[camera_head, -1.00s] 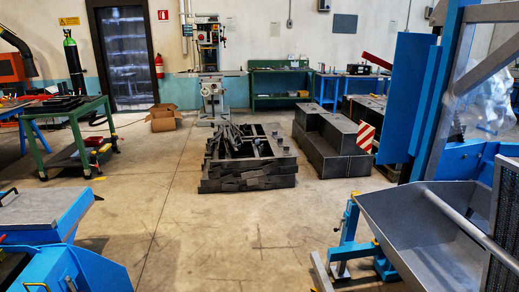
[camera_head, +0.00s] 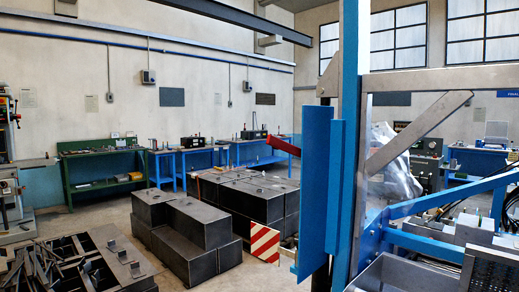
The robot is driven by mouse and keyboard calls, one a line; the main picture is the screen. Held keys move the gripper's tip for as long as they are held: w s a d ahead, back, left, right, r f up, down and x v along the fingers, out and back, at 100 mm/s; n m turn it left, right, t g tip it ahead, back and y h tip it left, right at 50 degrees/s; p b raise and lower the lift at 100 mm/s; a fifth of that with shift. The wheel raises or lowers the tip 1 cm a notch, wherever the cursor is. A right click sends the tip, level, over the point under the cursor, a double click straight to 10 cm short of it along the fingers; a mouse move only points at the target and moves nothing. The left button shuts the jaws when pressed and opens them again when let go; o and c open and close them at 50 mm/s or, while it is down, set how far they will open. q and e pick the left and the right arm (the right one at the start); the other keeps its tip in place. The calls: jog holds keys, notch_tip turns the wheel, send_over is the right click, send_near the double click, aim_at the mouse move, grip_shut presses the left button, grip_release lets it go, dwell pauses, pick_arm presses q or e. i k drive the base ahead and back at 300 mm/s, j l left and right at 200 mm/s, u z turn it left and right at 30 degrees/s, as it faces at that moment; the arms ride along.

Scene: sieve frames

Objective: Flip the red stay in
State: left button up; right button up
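A red bar (camera_head: 284,146), which looks like the red stay, sticks out to the left from behind the tall blue panel (camera_head: 329,190) of the machine frame. It slopes up to the left. Its right end is hidden behind the panel, so I cannot tell how it is attached. Neither of my grippers shows in the view.
A red-and-white striped plate (camera_head: 265,243) sits low, left of the blue panel. Dark steel blocks (camera_head: 185,235) stand on the floor, with a pile of metal parts (camera_head: 80,265) at the lower left. A green workbench (camera_head: 102,168) stands by the wall.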

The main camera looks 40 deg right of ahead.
aim_at(277, 144)
jog(key=i+j+z, duration=0.1)
jog(key=i+z, duration=0.3)
jog(key=i+j+z, duration=0.25)
jog(key=i+z, duration=0.2)
jog(key=i, duration=0.15)
jog(key=i+j+z, duration=0.55)
jog(key=z, duration=0.3)
jog(key=i+j+z, duration=0.25)
jog(key=z, duration=0.25)
jog(key=i+j+z, duration=0.2)
jog(key=z, duration=0.25)
jog(key=i+j+z, duration=0.1)
jog(key=j+z, duration=0.7)
jog(key=z, duration=0.15)
jog(key=i, duration=0.05)
